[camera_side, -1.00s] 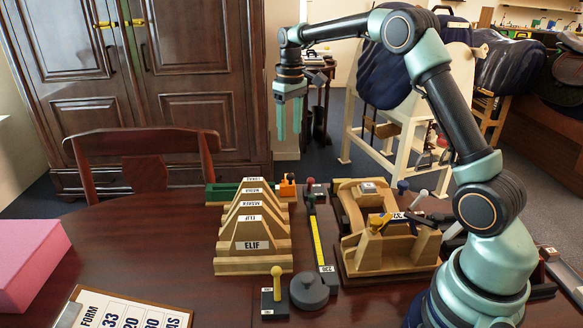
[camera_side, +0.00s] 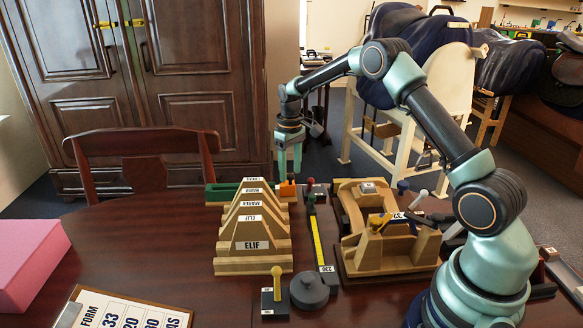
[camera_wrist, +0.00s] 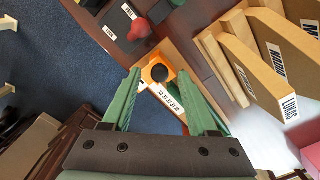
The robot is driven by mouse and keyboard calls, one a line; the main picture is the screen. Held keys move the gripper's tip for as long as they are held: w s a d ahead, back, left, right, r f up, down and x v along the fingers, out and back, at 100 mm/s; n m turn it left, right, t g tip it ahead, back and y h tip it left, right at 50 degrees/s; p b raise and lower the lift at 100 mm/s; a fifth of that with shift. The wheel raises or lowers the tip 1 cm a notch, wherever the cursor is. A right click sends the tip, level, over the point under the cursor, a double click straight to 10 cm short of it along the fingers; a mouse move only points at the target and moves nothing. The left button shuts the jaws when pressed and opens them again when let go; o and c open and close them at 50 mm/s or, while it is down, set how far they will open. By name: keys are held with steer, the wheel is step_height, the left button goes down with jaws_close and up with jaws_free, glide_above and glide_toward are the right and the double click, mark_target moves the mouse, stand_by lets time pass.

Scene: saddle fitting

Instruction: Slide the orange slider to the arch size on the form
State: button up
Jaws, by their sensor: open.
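The orange slider (camera_side: 287,187) sits at the right end of a gauge with a green strip (camera_side: 223,192), behind the wooden arches. In the wrist view the orange slider (camera_wrist: 150,66) shows a dark round top, with a white lettered label beside it that I cannot read surely. My gripper (camera_side: 289,170) hangs pointing down just above the slider, apart from it. In the wrist view its green fingers (camera_wrist: 162,82) are spread around the slider's image and hold nothing. The form (camera_side: 125,312) lies at the front left, cut off by the picture edge; 33, 20 and 30 show on it.
A row of labelled wooden arches (camera_side: 253,235) stands in front of the gauge. A yellow ruler strip (camera_side: 317,243), a wooden jig (camera_side: 385,245) and a grey round weight (camera_side: 309,290) lie right of it. A pink block (camera_side: 30,262) is at left. The table between is clear.

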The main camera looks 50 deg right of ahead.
steer(key=shift+f, duration=0.45)
steer(key=shift+c, duration=0.3)
jaws_close()
stand_by(0.9)
